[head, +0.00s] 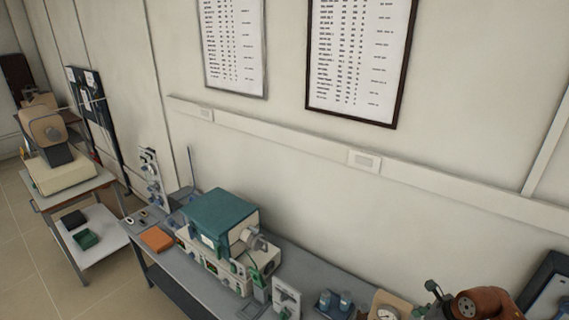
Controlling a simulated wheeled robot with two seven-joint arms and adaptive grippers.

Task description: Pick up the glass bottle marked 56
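Two small bluish glass bottles stand in a dark blue holder at the bottom edge of the head view, one on the left (325,299) and one on the right (345,301). They are too small for any number to be read, so I cannot tell whether either is marked 56. Neither of my grippers shows in this view.
A grey bench (309,264) runs along the wall, with a teal-topped furnace (220,218) and an orange pad (157,239) on it. A brown rounded device (485,304) is at the bottom right. A two-level cart (94,262) stands left, with open floor between.

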